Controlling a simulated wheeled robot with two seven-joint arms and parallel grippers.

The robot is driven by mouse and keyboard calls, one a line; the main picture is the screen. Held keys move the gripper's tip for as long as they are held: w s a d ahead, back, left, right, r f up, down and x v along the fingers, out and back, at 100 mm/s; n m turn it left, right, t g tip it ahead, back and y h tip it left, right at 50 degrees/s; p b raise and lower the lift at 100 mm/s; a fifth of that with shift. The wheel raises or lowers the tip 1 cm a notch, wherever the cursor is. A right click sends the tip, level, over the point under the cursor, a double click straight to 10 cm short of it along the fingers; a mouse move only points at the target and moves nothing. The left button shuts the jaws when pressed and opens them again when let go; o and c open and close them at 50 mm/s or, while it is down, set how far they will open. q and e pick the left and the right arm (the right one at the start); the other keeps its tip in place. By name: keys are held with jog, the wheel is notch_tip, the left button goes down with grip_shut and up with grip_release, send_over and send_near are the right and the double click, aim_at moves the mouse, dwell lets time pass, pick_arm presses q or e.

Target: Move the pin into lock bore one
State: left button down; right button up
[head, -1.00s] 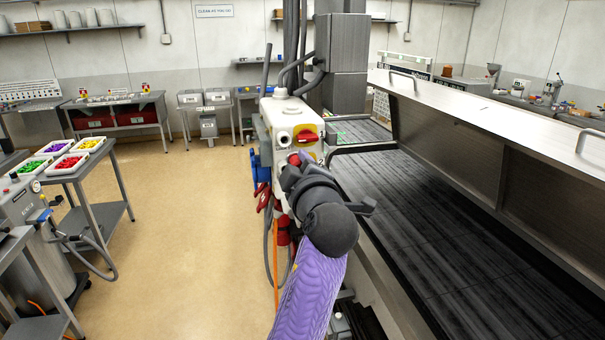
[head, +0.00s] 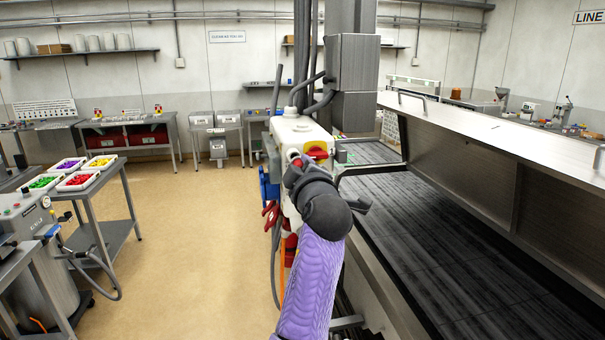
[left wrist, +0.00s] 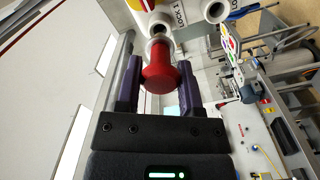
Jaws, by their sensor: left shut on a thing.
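My left gripper (left wrist: 160,78) is shut on the red pin (left wrist: 160,66), with one dark finger on each side of it. The pin's far end is at the mouth of a white bore (left wrist: 157,30) beside the label LOCK 1. Whether it has entered, and how deep, I cannot tell. A second white bore (left wrist: 215,12) is to the right. In the head view my left gripper (head: 296,168) is close against the white lock housing (head: 297,128), and my wrist mostly hides the pin and bores. My right gripper is not in view.
A red and yellow switch (head: 318,150) is on the housing near my gripper. The dark conveyor bed (head: 450,235) and its raised metal hood (head: 510,140) lie to the right. A table with colored trays (head: 85,185) stands left. The floor between is clear.

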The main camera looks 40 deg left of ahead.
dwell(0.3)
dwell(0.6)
pick_arm(q)
jog(key=shift+b, duration=0.5)
dwell(0.4)
jog(key=shift+w+a+b, duration=0.15)
jog(key=shift+a+b, duration=0.05)
jog(key=shift+b, duration=0.1)
jog(key=shift+w+a, duration=0.2)
